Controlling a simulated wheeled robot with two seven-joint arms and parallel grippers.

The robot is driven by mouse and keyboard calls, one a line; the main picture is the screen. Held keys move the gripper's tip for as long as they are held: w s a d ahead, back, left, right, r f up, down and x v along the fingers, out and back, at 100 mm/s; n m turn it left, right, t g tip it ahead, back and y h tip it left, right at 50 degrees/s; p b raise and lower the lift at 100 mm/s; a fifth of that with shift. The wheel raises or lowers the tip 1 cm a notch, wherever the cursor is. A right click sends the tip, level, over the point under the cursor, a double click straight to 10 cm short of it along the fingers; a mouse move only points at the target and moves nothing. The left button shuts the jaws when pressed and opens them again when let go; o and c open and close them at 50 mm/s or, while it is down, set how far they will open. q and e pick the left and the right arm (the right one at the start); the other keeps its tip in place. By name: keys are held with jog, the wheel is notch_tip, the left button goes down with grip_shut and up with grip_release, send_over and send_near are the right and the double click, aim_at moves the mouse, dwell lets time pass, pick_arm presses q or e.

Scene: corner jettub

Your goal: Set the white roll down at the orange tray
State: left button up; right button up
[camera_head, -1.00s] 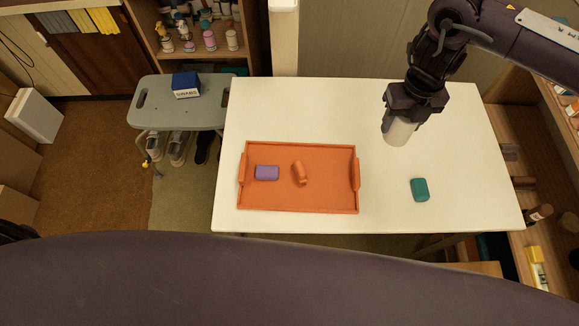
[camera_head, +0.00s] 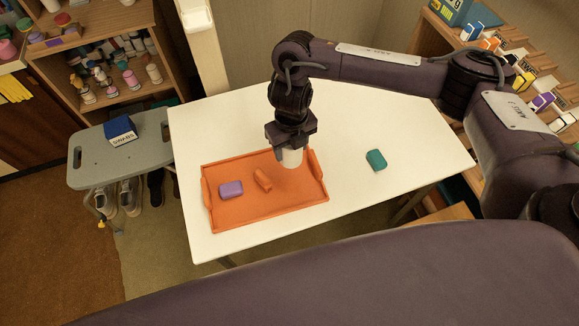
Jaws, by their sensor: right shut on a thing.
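The white roll (camera_head: 291,159) hangs upright below my right gripper (camera_head: 290,146), which is shut on its top. The roll shows in front of the right part of the orange tray (camera_head: 265,208), near its back right corner. I cannot tell whether the roll's bottom touches the tray. The tray lies on the white table and holds a purple block (camera_head: 231,190) at the left and a small orange object (camera_head: 263,180) near the middle. My left gripper is not in view.
A teal block (camera_head: 376,160) lies on the white table (camera_head: 420,145) right of the tray. A grey stool (camera_head: 90,162) with a blue box (camera_head: 121,130) stands left of the table. Shelves with bottles stand behind. The tray's front right part is bare.

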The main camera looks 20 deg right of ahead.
aim_at(291, 159)
notch_tip(291, 159, down, 6)
jog(key=shift+r+b, duration=0.1)
jog(key=shift+b, duration=0.7)
jog(key=shift+f+b, duration=0.85)
jog(key=shift+f, duration=1)
jog(key=shift+f, duration=0.15)
jog(key=o, duration=1)
jog(key=shift+r, duration=0.2)
notch_tip(291, 159, up, 12)
jog(key=p, duration=0.4)
